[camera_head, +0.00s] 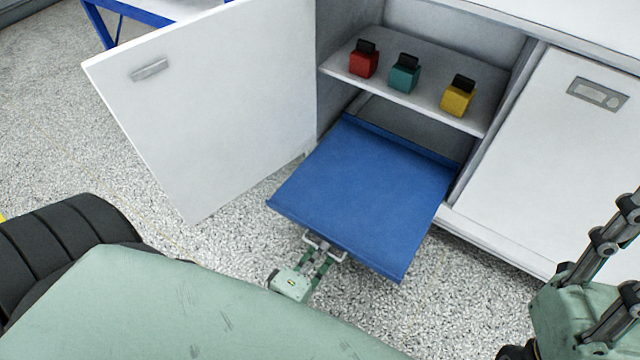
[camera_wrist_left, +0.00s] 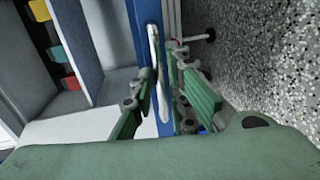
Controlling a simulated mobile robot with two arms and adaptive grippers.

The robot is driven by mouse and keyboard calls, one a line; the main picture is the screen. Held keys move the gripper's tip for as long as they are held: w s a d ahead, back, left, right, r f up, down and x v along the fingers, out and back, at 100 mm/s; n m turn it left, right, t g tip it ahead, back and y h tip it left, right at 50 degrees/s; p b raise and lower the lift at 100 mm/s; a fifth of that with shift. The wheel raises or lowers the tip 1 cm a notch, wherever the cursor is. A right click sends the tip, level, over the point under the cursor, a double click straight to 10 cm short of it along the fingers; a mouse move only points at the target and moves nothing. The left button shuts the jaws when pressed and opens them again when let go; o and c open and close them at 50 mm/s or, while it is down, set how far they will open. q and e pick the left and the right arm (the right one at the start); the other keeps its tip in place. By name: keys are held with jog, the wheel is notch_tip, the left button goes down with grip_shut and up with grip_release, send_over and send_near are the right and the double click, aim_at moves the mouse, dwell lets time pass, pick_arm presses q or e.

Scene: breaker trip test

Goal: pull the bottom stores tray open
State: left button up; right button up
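The bottom stores tray (camera_head: 362,185) is a blue tray standing well out of the cabinet, below the shelf. Its pale bar handle (camera_head: 324,246) is on the front edge and also shows in the left wrist view (camera_wrist_left: 157,75). My left gripper (camera_head: 319,260) is at this handle. In the left wrist view its fingers (camera_wrist_left: 160,85) lie on either side of the bar, with a gap that looks wider than the bar. Contact with the bar is not clear. My right gripper (camera_head: 615,275) is at the lower right, fingers apart and empty, away from the tray.
A white door (camera_head: 205,100) stands open left of the tray. The shelf (camera_head: 425,98) above holds a red block (camera_head: 363,63), a teal block (camera_head: 404,77) and a yellow block (camera_head: 457,99). A closed door (camera_head: 560,170) is at right. Speckled floor (camera_head: 450,310) before the tray is clear.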

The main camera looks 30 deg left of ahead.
pick_arm(q)
jog(key=s+r, duration=0.2)
jog(key=s, duration=0.9)
jog(key=shift+s+a+r, duration=0.2)
jog(key=shift+s, duration=0.2)
